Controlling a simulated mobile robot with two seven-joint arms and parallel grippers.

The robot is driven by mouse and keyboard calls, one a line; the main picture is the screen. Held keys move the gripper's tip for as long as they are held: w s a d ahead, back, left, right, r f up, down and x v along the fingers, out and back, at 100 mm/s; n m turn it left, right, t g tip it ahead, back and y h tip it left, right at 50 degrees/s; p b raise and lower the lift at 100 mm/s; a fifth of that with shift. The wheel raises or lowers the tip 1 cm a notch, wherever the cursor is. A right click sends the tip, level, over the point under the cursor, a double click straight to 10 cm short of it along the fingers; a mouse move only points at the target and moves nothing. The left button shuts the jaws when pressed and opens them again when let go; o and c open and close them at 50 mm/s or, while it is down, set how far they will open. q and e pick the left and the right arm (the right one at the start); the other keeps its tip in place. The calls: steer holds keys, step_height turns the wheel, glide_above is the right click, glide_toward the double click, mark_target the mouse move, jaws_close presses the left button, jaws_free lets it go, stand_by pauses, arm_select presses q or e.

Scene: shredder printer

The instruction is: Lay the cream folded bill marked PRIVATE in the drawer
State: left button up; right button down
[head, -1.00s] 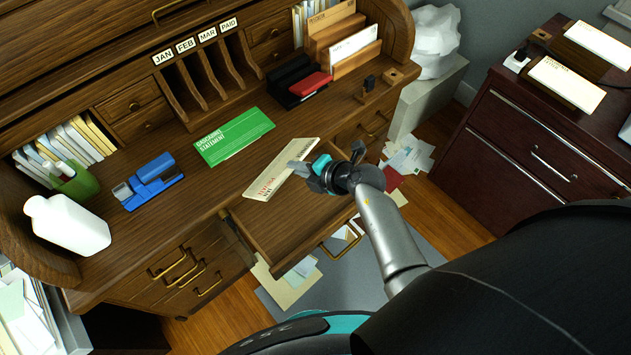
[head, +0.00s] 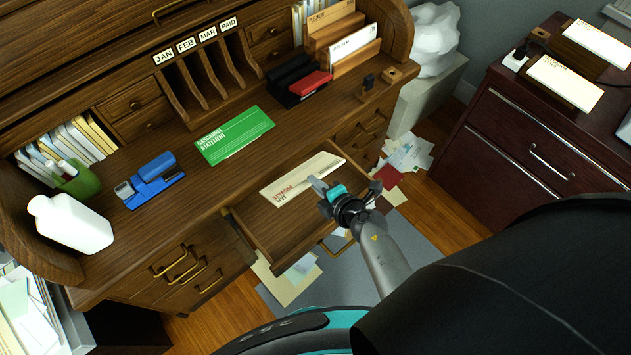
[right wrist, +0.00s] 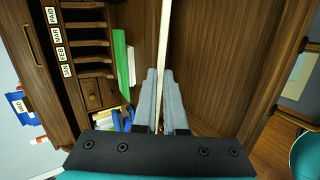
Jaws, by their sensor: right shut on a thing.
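A cream folded bill (head: 303,176) with red lettering, too small to read surely, is held by its near right edge in my right gripper (head: 322,188). It is over the open desk drawer (head: 262,238), whose bare wooden floor shows below it; I cannot tell the exact height. In the right wrist view the bill (right wrist: 163,45) appears edge-on as a thin pale strip between the two fingers (right wrist: 162,100). My left gripper is not in view.
On the desktop lie a green statement (head: 235,136), a blue stapler (head: 152,180) and a white bottle (head: 68,222). A black tray with a red item (head: 310,84) stands farther back. Other cream envelopes (head: 565,84) lie on the right cabinet. Papers (head: 290,278) litter the floor.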

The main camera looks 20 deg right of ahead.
step_height(320, 180, down, 9)
steer(key=w+a+b, duration=0.1)
steer(key=w+b, duration=0.1)
steer(key=b, duration=0.5)
steer(key=shift+w, duration=0.4)
steer(key=c, duration=0.9)
jaws_free()
steer(key=shift+r, duration=0.1)
steer(key=p+v, duration=0.6)
steer(key=v, duration=0.9)
steer(key=shift+r, duration=0.1)
